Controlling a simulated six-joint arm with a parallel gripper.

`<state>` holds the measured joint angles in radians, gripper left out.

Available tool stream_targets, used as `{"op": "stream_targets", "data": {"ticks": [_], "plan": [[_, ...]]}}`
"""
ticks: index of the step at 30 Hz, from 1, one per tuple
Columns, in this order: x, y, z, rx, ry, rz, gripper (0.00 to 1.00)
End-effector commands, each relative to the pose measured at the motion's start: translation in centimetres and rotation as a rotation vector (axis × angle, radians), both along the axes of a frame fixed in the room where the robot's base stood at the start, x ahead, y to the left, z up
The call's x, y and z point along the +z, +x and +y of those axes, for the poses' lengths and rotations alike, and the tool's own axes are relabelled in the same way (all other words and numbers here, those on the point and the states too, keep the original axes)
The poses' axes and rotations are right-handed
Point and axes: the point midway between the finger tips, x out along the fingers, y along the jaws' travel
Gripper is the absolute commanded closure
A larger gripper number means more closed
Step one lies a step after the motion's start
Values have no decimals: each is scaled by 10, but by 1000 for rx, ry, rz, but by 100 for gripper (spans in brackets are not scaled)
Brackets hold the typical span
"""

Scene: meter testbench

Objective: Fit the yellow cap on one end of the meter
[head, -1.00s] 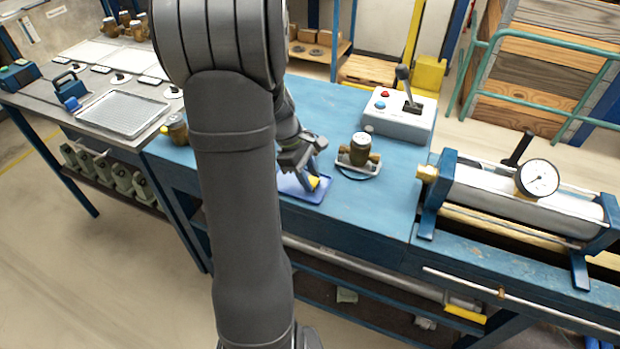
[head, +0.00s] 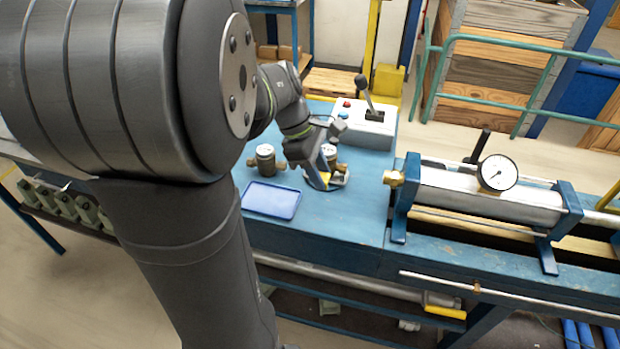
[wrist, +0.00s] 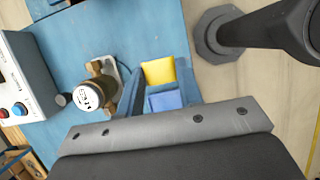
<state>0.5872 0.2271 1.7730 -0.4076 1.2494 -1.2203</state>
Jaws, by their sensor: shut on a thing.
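My gripper (head: 317,174) is shut on the yellow cap (head: 325,180), held above the blue bench, beside and in front of the meter on its stand. The meter (head: 330,152) is brass with a round white dial and is partly hidden by my gripper. In the wrist view the yellow cap (wrist: 158,71) shows between the blue fingers, and the meter (wrist: 97,92) stands just left of them. The cap and the meter's end look apart, with a finger between them in view. The blue tray (head: 270,199) lies empty at left.
A second brass meter (head: 265,158) stands on the bench left of my gripper. A grey control box (head: 362,128) with a lever stands behind the meter. A cylinder with a pressure gauge (head: 497,173) lies at right. The bench in front of the meter is clear.

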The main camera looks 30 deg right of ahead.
Motion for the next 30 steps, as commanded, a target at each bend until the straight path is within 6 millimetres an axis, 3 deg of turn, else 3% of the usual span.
{"op": "stream_targets", "data": {"ticks": [9,15,23,30], "plan": [[14,92,-33,1,0,0,88],[16,130,-43,0,1,1,88],[13,142,-46,0,1,1,88],[-5,141,-46,-1,1,1,88]]}}
